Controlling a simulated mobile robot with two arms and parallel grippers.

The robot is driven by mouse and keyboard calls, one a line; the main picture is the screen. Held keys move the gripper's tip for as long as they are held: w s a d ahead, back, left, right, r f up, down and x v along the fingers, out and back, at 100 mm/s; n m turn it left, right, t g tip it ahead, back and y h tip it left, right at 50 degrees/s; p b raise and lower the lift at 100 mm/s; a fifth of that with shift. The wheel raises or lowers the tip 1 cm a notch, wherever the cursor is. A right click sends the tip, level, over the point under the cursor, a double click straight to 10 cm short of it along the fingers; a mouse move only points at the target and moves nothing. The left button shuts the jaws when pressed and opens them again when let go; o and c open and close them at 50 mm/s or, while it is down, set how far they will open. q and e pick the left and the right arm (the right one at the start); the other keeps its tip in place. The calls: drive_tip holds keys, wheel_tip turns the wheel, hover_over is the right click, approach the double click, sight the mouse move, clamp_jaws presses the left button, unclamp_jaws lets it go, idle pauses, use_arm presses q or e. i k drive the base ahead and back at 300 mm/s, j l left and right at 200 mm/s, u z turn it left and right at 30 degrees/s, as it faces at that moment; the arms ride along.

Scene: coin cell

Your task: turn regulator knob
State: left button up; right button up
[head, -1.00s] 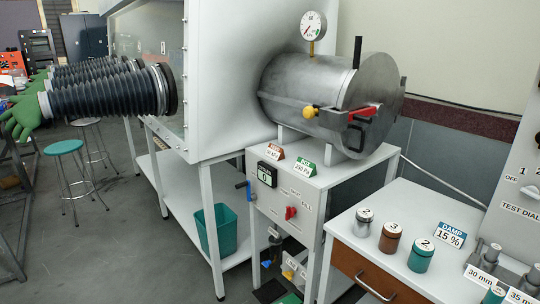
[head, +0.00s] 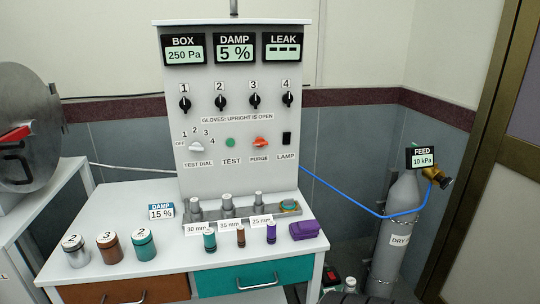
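A grey gas cylinder (head: 396,235) stands on the floor at the right, near the wall. A brass regulator (head: 431,173) sits at its top, with a dark knob (head: 446,183) on its right end. A FEED display (head: 421,158) above the regulator reads 10 kPa. Neither of my grippers shows clearly in the head view, so nothing is seen touching the knob.
A white bench (head: 105,203) with lidded jars and small vials stands left of the cylinder. A switch panel (head: 215,130) rises behind it. A blue hose (head: 345,200) runs from panel to cylinder. A brown door frame (head: 470,150) borders the right. Dark items at bottom centre are unclear.

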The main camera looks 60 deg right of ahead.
sight(444, 182)
drive_tip(key=z, duration=3.15)
